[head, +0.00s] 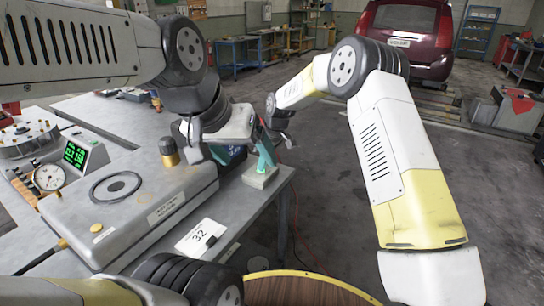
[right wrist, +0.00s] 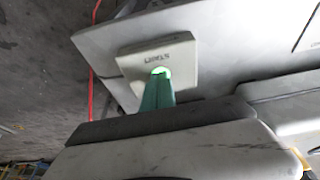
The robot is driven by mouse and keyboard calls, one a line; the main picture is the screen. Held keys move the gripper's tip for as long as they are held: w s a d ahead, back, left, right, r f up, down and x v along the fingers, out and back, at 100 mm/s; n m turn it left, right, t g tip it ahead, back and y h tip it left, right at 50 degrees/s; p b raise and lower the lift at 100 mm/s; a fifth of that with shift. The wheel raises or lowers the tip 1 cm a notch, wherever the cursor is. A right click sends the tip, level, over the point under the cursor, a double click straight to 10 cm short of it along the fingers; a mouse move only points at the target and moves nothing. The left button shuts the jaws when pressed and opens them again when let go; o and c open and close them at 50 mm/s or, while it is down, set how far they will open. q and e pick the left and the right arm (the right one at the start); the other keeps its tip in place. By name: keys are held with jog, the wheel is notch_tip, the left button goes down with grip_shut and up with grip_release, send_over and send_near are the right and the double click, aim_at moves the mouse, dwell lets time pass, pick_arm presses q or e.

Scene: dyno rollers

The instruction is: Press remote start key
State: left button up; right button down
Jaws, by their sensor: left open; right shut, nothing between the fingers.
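The remote start box (head: 260,178) is a small pale block at the bench's right edge. Its key (right wrist: 160,71) glows green in the right wrist view, where the word START appears upside down. My right gripper (head: 266,162) is shut and empty, with its teal fingertips pointing down at the key. The fingertips partly cover the key, and they look to be at it or touching it. My left gripper (head: 224,153) is open above the grey cabinet's right end, left of the start box. Its fingers are partly hidden and hard to make out.
The grey cabinet (head: 130,205) fills the near bench, with a black ring (head: 116,187) and a brass-and-black knob (head: 169,152) on top. A gauge (head: 48,178) and green display (head: 76,154) stand left. A 32 card (head: 201,236) lies in front. Open floor is right.

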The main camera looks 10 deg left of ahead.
aim_at(270, 173)
jog(key=shift+s+d+f, duration=0.15)
jog(key=shift+s+f, duration=0.1)
jog(key=shift+f, duration=0.4)
notch_tip(270, 173, up, 5)
jog(key=shift+w+f, duration=0.1)
jog(key=shift+w, duration=0.05)
jog(key=w+v, duration=0.1)
jog(key=v, duration=0.9)
jog(key=shift+s+a+r, duration=0.25)
jog(key=shift+s, duration=0.15)
jog(key=s+d+r+m+t, duration=0.1)
jog(key=s+d+r+m, duration=0.2)
jog(key=s+d+r, duration=0.45)
jog(key=s+d+r+m+t, duration=0.25)
jog(key=s+d+r, duration=0.2)
jog(key=d, duration=0.55)
jog(key=s+d+m, duration=0.4)
jog(key=s+d, duration=0.2)
jog(key=s, duration=0.3)
jog(key=s+d+f+m+t+h, duration=0.1)
jog(key=s+d+m, duration=0.3)
jog(key=s, duration=0.6)
jog(key=d, duration=0.2)
jog(key=shift+d, duration=0.35)
jog(key=shift+s+t, duration=0.15)
jog(key=shift+t, duration=0.1)
